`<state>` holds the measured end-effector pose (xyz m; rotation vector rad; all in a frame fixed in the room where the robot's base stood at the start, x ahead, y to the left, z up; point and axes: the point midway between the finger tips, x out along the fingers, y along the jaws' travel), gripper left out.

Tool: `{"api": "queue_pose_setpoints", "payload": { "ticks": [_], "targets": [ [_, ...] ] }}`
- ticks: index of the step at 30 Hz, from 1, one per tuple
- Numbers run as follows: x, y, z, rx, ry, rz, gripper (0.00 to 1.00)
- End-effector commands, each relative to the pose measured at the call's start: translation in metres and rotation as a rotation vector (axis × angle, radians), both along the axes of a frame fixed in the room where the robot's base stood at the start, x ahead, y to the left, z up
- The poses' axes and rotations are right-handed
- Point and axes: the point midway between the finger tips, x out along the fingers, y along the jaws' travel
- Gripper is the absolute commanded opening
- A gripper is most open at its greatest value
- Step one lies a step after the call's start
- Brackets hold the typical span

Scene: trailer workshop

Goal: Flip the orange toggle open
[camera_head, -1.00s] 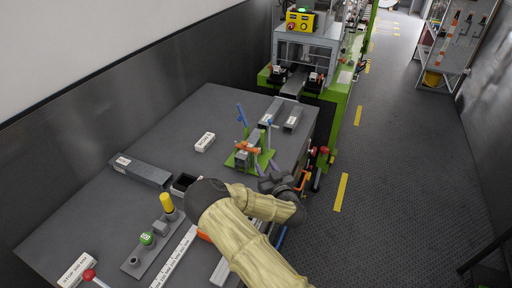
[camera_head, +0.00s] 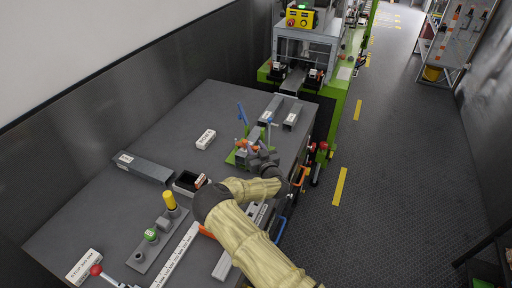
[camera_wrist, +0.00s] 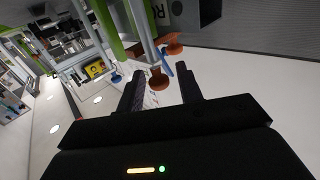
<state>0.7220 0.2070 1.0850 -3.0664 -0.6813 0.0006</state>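The orange toggle (camera_head: 243,143) is a small orange part on a green fixture (camera_head: 238,160) near the far right of the grey workbench. A blue upright handle (camera_head: 242,113) rises beside it. My gripper (camera_head: 262,154) is just right of the fixture, close to the orange part and partly covering the fixture. In the wrist view, my two dark fingers stand apart (camera_wrist: 160,70). An orange knob-like piece (camera_wrist: 158,80) shows in the gap between them, with another orange piece (camera_wrist: 172,47) beyond. I cannot tell whether any finger touches them.
Grey metal channels (camera_head: 291,115) lie behind the fixture. A labelled white block (camera_head: 205,139), a black bin (camera_head: 187,184) and a button panel (camera_head: 160,238) are on the bench (camera_head: 130,205). Orange and blue handles line its right edge. Open floor (camera_head: 400,170) is to the right.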

Motion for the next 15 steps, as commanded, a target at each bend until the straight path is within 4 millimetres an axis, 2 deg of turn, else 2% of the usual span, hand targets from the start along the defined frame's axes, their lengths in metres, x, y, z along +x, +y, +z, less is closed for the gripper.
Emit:
{"api": "queue_pose_setpoints", "payload": {
  "ticks": [3,4,9,15],
  "targets": [
    [-0.0001,-0.0003,-0.0001,0.000,0.000,0.000,0.36],
    [-0.0002,-0.0003,-0.0001,0.000,0.000,0.000,0.32],
    [-0.0003,-0.0004,0.0000,0.000,0.000,0.000,0.00],
    [-0.0003,-0.0004,-0.0002,0.000,0.000,-0.004,0.00]
  ]
}}
